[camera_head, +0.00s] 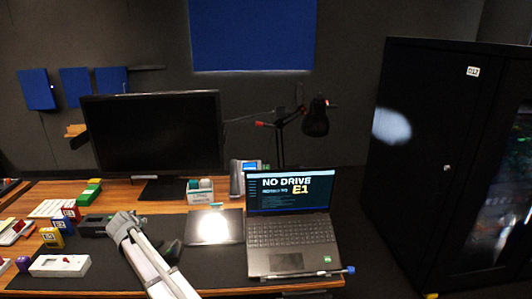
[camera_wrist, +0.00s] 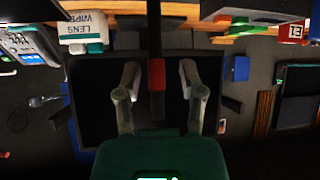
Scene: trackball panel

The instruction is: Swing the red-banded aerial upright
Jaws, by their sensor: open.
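The aerial is a dark straight rod with a red band (camera_wrist: 157,68) in the wrist view. It runs from the top edge down the middle of the picture. My gripper (camera_wrist: 160,75) is open, with one grey finger on each side of the rod near the band. Gaps show between the fingers and the rod, and nothing is gripped. I cannot make out the aerial there.
A laptop (camera_head: 290,232) stands to the right on the dark desk mat, with a monitor (camera_head: 155,133) behind. A lens-wipe box (camera_head: 200,192) and a small boxy device (camera_head: 97,225) are near my arm. Coloured boxes crowd the left. A black cabinet (camera_head: 440,160) stands at right.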

